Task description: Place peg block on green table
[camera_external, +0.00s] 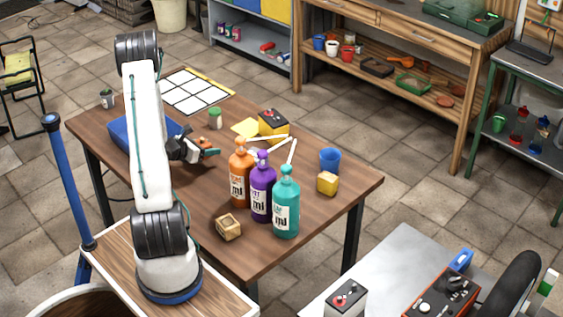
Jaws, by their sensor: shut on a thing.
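My gripper (203,151) is over the left middle of the brown wooden table, beside the blue bin. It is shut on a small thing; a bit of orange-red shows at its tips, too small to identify. A light wooden block with a dark hole (228,227) lies tilted near the table's front edge, apart from my gripper. A plain yellow block (327,184) is at the table's right end. I cannot tell which thing is the peg block. The green-framed table (541,70) with a grey top stands at the far right, away from my gripper.
Orange (240,185), purple (260,197) and teal (286,212) bottles stand right of my gripper. A blue bin (120,133), blue cup (329,158) and yellow-black box (272,123) share the brown table (180,205). A wooden workbench (390,30) is behind. Open floor lies between.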

